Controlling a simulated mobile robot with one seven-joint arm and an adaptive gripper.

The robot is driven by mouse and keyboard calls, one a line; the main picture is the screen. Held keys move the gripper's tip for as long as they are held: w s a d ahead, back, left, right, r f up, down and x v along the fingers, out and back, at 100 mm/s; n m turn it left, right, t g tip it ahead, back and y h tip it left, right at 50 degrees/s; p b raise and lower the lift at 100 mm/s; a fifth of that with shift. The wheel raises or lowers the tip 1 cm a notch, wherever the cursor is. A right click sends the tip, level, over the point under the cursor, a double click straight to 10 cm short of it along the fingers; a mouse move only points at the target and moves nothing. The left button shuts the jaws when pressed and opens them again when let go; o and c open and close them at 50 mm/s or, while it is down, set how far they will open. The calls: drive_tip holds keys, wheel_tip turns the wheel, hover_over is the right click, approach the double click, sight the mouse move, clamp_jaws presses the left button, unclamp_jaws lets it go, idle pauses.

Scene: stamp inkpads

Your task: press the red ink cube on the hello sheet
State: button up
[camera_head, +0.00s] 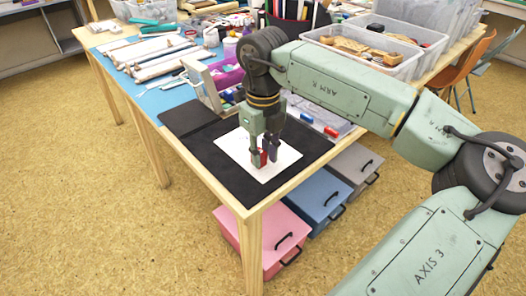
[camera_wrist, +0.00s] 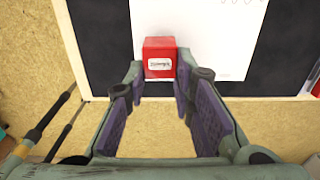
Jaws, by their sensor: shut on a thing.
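The red ink cube (camera_wrist: 159,47) has a white label on its near face and sits between the fingertips of my gripper (camera_wrist: 160,72) in the wrist view. In the head view my gripper (camera_head: 264,158) points down over the white sheet (camera_head: 284,166), and a bit of the red cube (camera_head: 263,157) shows between the fingers. The cube is over the sheet's near left part in the wrist view, where the sheet (camera_wrist: 218,50) has faint marks at its top edge. I cannot tell whether the cube touches the paper.
The sheet lies on a black mat (camera_head: 243,187) near the table's front corner. A blue piece (camera_head: 306,117) and another red piece (camera_head: 331,131) lie behind right. A framed panel (camera_head: 203,86) stands behind left. Clear bins (camera_head: 352,60) stand at the back. Coloured drawers (camera_head: 315,200) sit below.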

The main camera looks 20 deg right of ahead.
drive_tip(key=shift+f+b, duration=0.7)
drive_tip(key=shift+b, duration=0.05)
idle(1.9)
drive_tip(key=shift+r, duration=0.25)
drive_tip(key=shift+r+p, duration=0.3)
drive_tip(key=shift+r, duration=0.1)
drive_tip(key=shift+r+p, duration=1.65)
drive_tip(key=shift+r, duration=1.15)
